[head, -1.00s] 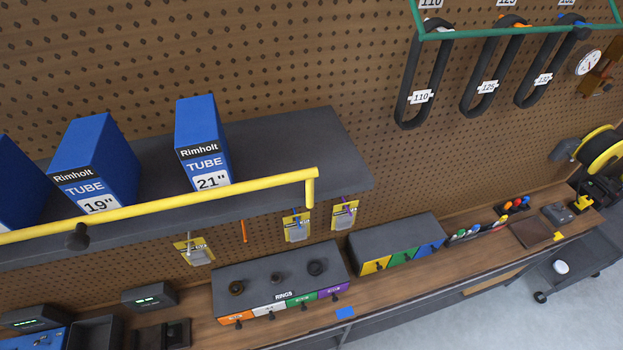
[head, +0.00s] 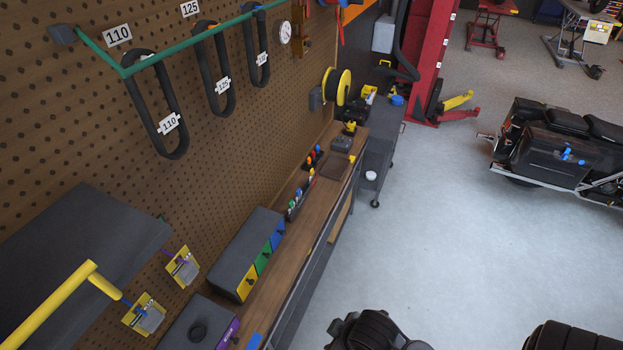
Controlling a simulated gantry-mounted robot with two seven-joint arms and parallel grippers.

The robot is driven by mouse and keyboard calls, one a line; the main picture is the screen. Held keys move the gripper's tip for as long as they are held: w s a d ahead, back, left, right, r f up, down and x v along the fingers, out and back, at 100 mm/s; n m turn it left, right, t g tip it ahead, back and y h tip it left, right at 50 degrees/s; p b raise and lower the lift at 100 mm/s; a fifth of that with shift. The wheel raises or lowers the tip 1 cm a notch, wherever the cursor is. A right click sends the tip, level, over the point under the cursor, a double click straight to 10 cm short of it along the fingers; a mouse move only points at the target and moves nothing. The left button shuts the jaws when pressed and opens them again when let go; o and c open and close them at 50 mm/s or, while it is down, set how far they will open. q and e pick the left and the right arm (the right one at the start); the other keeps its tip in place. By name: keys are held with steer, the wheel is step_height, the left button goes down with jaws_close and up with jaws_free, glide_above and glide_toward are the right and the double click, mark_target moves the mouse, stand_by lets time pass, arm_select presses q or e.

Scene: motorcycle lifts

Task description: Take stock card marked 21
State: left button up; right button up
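Two yellow cards with grey packets hang under the dark shelf at the lower left in the head view. The right card (head: 182,267) hangs on a purple hook, and the left card (head: 144,315) hangs on a blue hook. Their markings are too small to read, so I cannot tell whether either is marked 21. The blue tube boxes on the shelf are out of this view. Neither of my grippers can be made out.
A yellow rail (head: 50,305) runs in front of the shelf (head: 80,250). Drawer boxes (head: 245,250) stand on the narrow wooden bench (head: 300,235). Black loops (head: 165,110) hang from a green rail. Dark shapes are cut off at the bottom edge. Open floor (head: 430,230) lies right, before a motorcycle (head: 560,150).

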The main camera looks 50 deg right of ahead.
arm_select(q)
steer(key=shift+c, duration=0.5)
steer(key=c, duration=1)
